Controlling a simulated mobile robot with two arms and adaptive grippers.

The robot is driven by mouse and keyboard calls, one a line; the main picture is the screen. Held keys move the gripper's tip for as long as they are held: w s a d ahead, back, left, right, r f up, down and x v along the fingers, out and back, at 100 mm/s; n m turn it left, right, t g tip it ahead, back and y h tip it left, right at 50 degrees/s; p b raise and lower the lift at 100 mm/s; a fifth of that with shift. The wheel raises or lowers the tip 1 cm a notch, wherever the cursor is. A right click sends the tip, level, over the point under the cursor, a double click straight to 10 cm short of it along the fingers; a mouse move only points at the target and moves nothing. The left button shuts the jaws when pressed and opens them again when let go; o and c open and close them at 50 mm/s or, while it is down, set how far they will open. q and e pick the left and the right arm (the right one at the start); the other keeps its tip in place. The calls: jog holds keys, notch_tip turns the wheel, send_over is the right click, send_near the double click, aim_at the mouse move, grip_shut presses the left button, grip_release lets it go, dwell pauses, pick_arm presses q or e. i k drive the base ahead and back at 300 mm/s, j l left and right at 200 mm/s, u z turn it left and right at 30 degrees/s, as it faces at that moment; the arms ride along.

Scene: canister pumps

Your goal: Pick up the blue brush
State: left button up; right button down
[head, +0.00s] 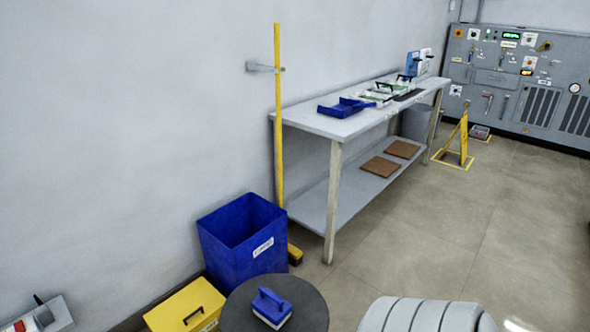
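A blue brush (270,306) lies on a round dark-topped stand (313,305) at the bottom middle of the head view. It has a raised blue handle on top and a pale strip along its lower front edge. Neither of my grippers shows in this view, and nothing is seen touching the brush.
A blue bin (235,250) and a yellow box (183,308) with a black handle stand left of the brush. A yellow-handled broom (279,130) hangs on the wall. A workbench (310,119) holds blue and white items. Open floor (470,225) lies to the right.

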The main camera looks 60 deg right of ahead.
aim_at(270, 307)
jog(key=z, duration=1.55)
jog(key=l, duration=0.2)
jog(key=i, duration=0.05)
